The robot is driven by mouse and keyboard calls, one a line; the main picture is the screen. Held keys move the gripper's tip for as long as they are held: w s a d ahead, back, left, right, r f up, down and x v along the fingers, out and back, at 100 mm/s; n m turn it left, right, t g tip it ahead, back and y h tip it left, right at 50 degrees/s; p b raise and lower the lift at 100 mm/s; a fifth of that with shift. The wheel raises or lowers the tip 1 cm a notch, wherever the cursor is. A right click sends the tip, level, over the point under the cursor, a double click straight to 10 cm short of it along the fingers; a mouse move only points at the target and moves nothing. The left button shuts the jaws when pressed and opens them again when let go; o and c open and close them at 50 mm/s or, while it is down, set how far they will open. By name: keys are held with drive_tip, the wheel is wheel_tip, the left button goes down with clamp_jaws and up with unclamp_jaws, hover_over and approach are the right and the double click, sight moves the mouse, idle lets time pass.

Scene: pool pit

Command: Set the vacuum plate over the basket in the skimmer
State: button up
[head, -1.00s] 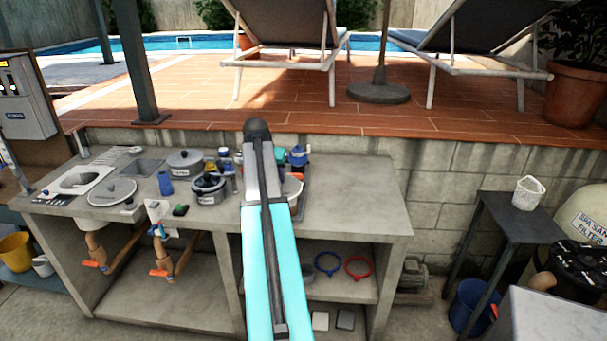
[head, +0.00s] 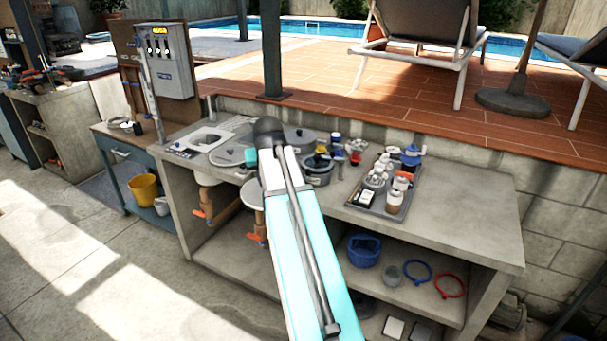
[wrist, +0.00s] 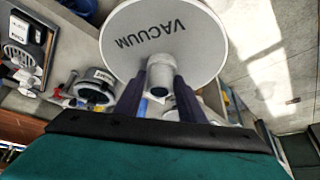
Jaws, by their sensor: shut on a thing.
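My gripper (wrist: 160,88) is shut on the neck of the vacuum plate (wrist: 165,35), a pale grey-white disc marked VACUUM. In the head view the plate (head: 251,194) shows left of my arm, in front of the counter's front edge; my arm hides part of it and the gripper. A pale panel with an opening (head: 206,139), which looks like the skimmer, is set in the counter's left part, left of the plate. I cannot make out a basket in the opening. A grey round lid (head: 229,156) lies just right of the opening.
On the concrete counter (head: 470,215), a grey pot (head: 318,170) and a tray (head: 392,205) of small parts stand right of my arm. A blue basket-like tub (head: 363,251) and rings are on the shelf below. A control box (head: 168,62) stands behind the counter's left end.

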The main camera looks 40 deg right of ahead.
drive_tip(key=w+a+n+y, duration=0.1)
drive_tip(key=a+n, duration=0.2)
drive_tip(key=a, duration=0.9)
drive_tip(key=w+a+n+t+y, duration=0.1)
drive_tip(key=a+n+y, duration=0.1)
drive_tip(key=a, duration=1.1)
drive_tip(key=shift+a+r+n+b, duration=0.15)
drive_tip(key=shift+r+n+b, duration=0.15)
drive_tip(key=shift+n, duration=0.4)
drive_tip(key=shift+s, duration=0.1)
